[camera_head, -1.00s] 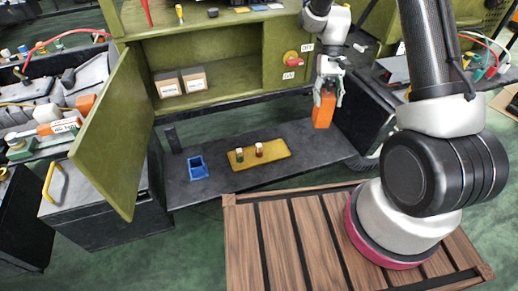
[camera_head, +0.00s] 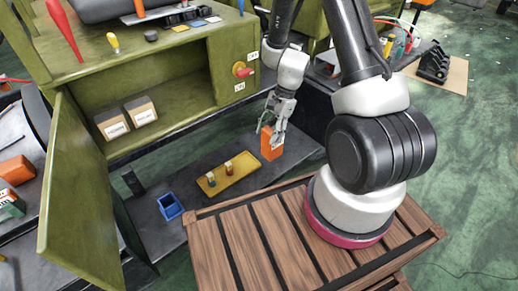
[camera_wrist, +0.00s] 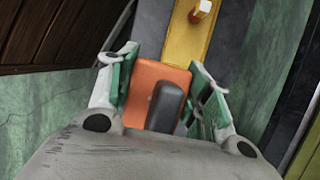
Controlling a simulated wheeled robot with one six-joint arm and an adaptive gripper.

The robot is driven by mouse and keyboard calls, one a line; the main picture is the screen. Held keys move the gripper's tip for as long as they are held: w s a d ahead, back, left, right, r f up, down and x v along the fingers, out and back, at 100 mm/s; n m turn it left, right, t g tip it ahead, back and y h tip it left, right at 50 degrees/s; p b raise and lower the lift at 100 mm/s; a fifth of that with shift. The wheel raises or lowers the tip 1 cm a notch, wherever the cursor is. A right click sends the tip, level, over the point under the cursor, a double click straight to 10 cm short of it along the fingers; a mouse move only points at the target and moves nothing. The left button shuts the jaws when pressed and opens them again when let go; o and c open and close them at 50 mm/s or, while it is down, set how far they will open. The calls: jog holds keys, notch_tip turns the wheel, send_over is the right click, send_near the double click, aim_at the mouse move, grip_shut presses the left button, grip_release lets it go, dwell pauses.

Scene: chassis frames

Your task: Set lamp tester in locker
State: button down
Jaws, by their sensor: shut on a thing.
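An orange box-shaped tool (camera_head: 271,147), which I take to be the lamp tester, is upright in my gripper (camera_head: 276,128) at the right of the low dark shelf. In the wrist view its orange body (camera_wrist: 150,76) and dark grey raised part sit between the green-padded fingers of my gripper (camera_wrist: 163,86), which are shut on it. I cannot tell whether its base touches the shelf. The olive-green locker (camera_head: 186,112) is to the left of my gripper and higher, with its door (camera_head: 80,200) swung wide open. Two labelled boxes (camera_head: 124,118) stand in its left part.
A yellow tray (camera_head: 244,166) with two small pieces and a blue bin (camera_head: 170,207) lie on the low shelf. A red knob (camera_head: 242,69) is on the locker's right panel. Tools lie on the top. The locker's middle and right floor is clear.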

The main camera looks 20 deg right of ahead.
send_over(265, 154)
jog(key=d, duration=0.2)
jog(key=shift+w+f, duration=0.15)
jog(key=shift+f, duration=1.15)
jog(key=shift+w+f, duration=0.1)
jog(key=shift+f, duration=1.25)
jog(key=c, duration=0.6)
grip_release()
jog(key=shift+c, duration=0.2)
